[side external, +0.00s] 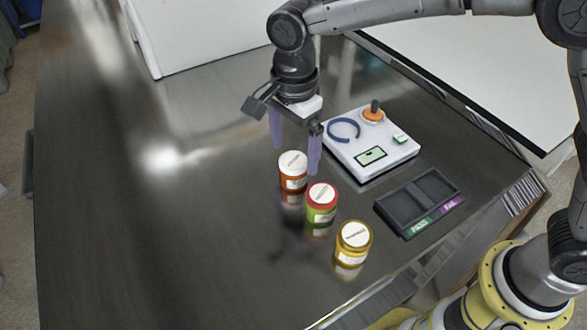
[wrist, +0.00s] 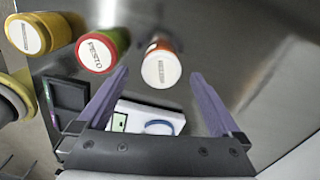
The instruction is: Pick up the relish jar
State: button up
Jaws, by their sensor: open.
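Three jars stand upright in a slanting row on the dark metal table. One is orange-red with a white lid (side external: 293,170), also in the wrist view (wrist: 161,67). The middle one is green with a red-rimmed lid (side external: 322,200); its lid seems to read PESTO in the wrist view (wrist: 97,52). The third has a yellow rim (side external: 353,240), at the upper left of the wrist view (wrist: 35,34). I cannot read which is relish. My gripper (side external: 296,158) is open and empty, above and near the white-lidded jar, which appears between its fingertips in the wrist view (wrist: 159,73).
A white device (side external: 385,165) with a small screen, an orange knob and a blue ring sits behind the jars. A black two-compartment tray (side external: 405,233) marked PASS and FAIL lies right of them. The table's left side is clear.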

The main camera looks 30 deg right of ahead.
aim_at(293, 160)
notch_tip(293, 160, down, 4)
jog(key=shift+w+f, duration=0.1)
jog(key=shift+c, duration=0.3)
grip_shut()
dwell(0.3)
